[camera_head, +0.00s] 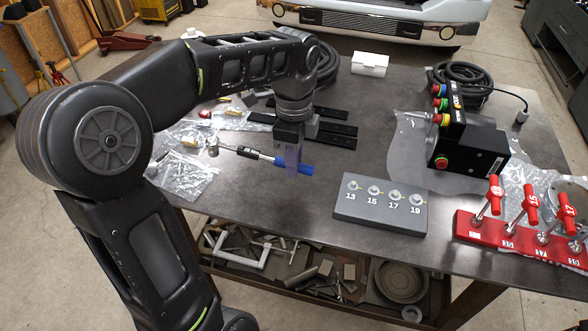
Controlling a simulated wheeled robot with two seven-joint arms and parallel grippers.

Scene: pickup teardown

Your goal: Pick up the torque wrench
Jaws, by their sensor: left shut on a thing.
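The torque wrench (249,153) has a blue handle, a dark and silver shaft and a metal head at its left end. It lies roughly level, head to the left, near the middle of the workbench. My left gripper (290,160) reaches down from above, shut on the wrench around its blue handle. The fingers cover part of the handle. I cannot tell whether the wrench touches the bench or is slightly above it. My right gripper is not in view.
The bench (300,210) has a grey socket block (381,211) marked 13 to 19, right of the wrench. A red rack (488,236) with red-handled tools stands at the right. A black control box (468,146) is behind it. Plastic bags (187,180) lie left of the wrench.

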